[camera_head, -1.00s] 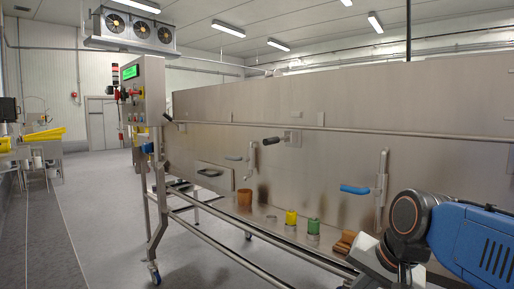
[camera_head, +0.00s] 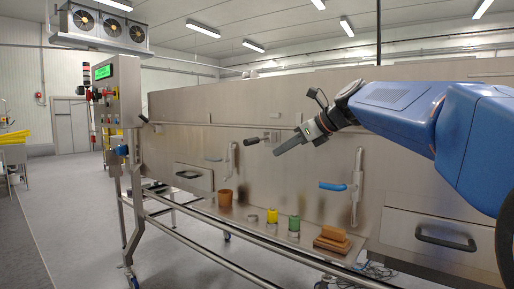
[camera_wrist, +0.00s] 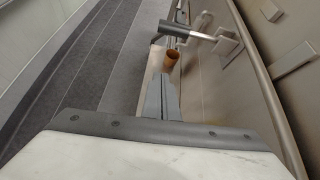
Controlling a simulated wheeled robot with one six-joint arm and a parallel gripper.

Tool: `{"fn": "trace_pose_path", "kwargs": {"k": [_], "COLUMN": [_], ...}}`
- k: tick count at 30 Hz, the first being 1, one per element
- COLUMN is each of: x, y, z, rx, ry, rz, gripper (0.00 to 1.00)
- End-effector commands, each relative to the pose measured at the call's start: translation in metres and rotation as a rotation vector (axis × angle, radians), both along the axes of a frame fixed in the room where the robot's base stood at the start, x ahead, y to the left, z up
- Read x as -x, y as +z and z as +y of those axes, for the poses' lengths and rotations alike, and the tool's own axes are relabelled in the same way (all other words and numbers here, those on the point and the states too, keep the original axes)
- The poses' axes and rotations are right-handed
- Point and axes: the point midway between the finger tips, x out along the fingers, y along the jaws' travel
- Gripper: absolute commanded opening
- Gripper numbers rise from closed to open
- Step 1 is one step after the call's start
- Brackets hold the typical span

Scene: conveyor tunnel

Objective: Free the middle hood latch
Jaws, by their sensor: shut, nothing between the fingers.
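The middle hood latch (camera_head: 252,140) has a dark grip sticking out to the left from a small metal bracket on the hood's steel side. In the wrist view the latch (camera_wrist: 172,29) lies ahead, with its metal arm and bracket to the right of the grip. My gripper (camera_head: 277,152) is shut and empty, its fingers pointing left and slightly down. In the head view its tips sit just below and right of the latch. The wrist view shows a gap between the fingertips (camera_wrist: 167,78) and the latch.
A brown cup (camera_head: 225,197), yellow jar (camera_head: 272,215), green jar (camera_head: 294,224) and brown blocks (camera_head: 332,240) stand on the ledge below. A rail (camera_head: 200,124) runs along the hood.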

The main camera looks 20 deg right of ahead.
Motion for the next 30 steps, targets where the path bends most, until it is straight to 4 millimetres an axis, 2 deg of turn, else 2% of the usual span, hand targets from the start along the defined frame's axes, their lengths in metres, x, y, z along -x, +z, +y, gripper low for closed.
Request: {"fn": "trace_pose_path", "kwargs": {"k": [3, 8, 24, 30], "x": [-0.008, -0.017, -0.081, -0.084], "y": [0.009, 0.005, -0.043, -0.014], "z": [-0.003, 0.002, 0.047, 0.05], "rx": [-0.053, -0.063, -0.06, -0.06], "ry": [-0.027, -0.031, -0.029, -0.031], "rz": [0.012, 0.015, 0.016, 0.012], "gripper": [0.0, 0.0, 0.0, 0.0]}}
